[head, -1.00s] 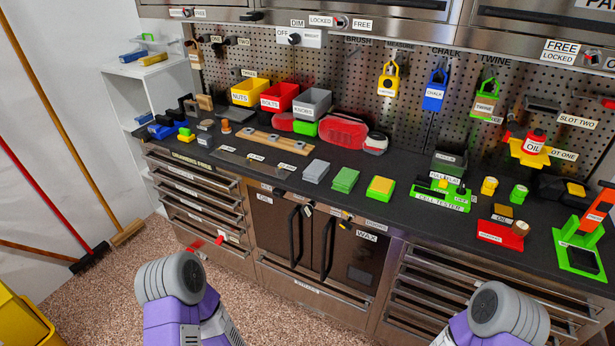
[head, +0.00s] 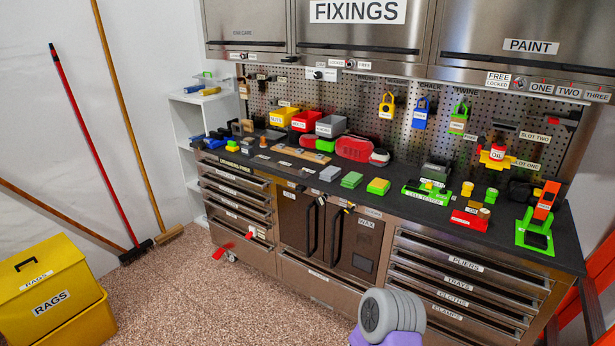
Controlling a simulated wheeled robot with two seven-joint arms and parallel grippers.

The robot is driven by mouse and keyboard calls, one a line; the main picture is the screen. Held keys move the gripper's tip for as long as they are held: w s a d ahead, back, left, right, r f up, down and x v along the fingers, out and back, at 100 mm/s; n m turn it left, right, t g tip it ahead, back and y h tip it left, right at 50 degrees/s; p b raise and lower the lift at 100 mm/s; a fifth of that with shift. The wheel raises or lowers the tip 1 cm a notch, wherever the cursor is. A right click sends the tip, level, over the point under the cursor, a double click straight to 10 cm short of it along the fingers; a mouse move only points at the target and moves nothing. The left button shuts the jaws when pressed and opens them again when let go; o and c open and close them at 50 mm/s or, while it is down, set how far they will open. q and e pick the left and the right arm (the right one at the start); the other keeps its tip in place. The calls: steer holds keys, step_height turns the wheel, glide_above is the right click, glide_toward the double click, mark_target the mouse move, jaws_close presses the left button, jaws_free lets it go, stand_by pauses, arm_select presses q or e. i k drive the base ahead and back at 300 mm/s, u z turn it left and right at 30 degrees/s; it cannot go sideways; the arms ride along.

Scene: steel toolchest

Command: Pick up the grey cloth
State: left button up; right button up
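A small grey flat folded pad (head: 330,173), which looks like the grey cloth, lies on the dark worktop (head: 300,181) near its front edge, left of a similar green pad (head: 351,180). It lies clear of anything on top. Neither of my grippers is in view. Only a grey and purple part of one of my arms shows at the bottom edge, well in front of the toolchest.
A yellow-and-green block (head: 378,187) lies right of the green pad. A red case (head: 354,147) and bins stand behind. Drawers below include one labelled CLOTHS (head: 453,297). A yellow RAGS bin (head: 50,290) stands left; an orange ladder-like frame (head: 594,290) stands right. The speckled floor in front is open.

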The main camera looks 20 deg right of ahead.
mark_target(332, 172)
steer(key=u, duration=0.1)
steer(key=i, duration=1.6)
steer(key=z, duration=1.2)
steer(key=i, duration=0.85)
steer(key=z, duration=1.05)
